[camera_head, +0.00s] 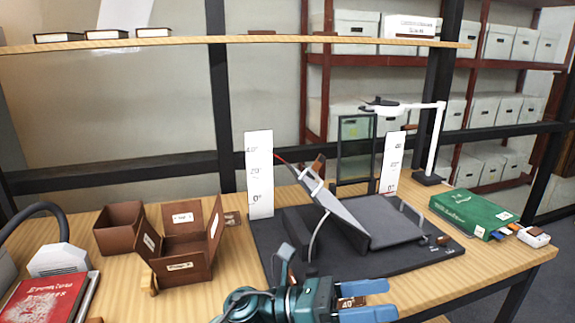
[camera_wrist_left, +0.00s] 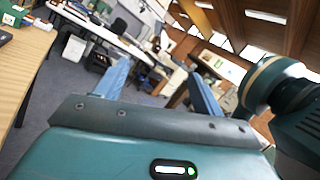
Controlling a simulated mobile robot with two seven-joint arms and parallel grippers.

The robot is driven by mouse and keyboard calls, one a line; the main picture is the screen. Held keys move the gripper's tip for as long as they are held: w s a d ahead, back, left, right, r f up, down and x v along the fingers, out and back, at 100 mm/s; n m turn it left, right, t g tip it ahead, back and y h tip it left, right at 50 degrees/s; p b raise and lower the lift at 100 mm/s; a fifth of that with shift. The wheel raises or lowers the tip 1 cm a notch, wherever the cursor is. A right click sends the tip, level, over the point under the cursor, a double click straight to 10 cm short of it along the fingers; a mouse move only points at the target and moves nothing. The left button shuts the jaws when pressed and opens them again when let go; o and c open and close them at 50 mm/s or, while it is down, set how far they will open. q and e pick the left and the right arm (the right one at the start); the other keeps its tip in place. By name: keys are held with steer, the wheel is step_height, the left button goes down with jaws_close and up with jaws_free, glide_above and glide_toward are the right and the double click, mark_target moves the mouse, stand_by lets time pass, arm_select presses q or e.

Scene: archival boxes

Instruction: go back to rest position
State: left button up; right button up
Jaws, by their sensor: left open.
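My left gripper (camera_head: 376,301) is at the bottom of the head view, over the front edge of the wooden table (camera_head: 490,268). Its two blue fingers point right and stand apart. In the left wrist view the blue fingers of the left gripper (camera_wrist_left: 145,85) are spread, with no object held between them and the room's floor beyond. A small brown piece with a white label shows near the fingers in the head view; I cannot tell how far below them it lies. My right gripper is not in view.
A dark stand with a tilted board (camera_head: 352,222) lies behind the gripper. An open brown box (camera_head: 185,245) and a red book (camera_head: 45,300) are at left. A green box (camera_head: 472,213) and white lamp (camera_head: 437,140) are at right. A shelf (camera_head: 190,41) spans above.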

arm_select(q)
steer(key=w+a+f+n+t+y+p, duration=0.1)
steer(key=w+a+f+n+t+y, duration=0.2)
steer(key=a+n+t, duration=0.9)
steer(key=w+a+f+n+t+y+p, duration=0.15)
steer(key=f+n+t+y, duration=0.45)
steer(key=n, duration=1.2)
steer(key=s+a+f+n+g+y+p, duration=0.2)
steer(key=s+a+f+n+g+y, duration=0.2)
steer(key=s+a+f+n+y, duration=0.4)
steer(key=s+a+f+n, duration=0.6)
steer(key=f+n, duration=0.2)
steer(key=n, duration=0.1)
steer(key=shift+n, duration=0.4)
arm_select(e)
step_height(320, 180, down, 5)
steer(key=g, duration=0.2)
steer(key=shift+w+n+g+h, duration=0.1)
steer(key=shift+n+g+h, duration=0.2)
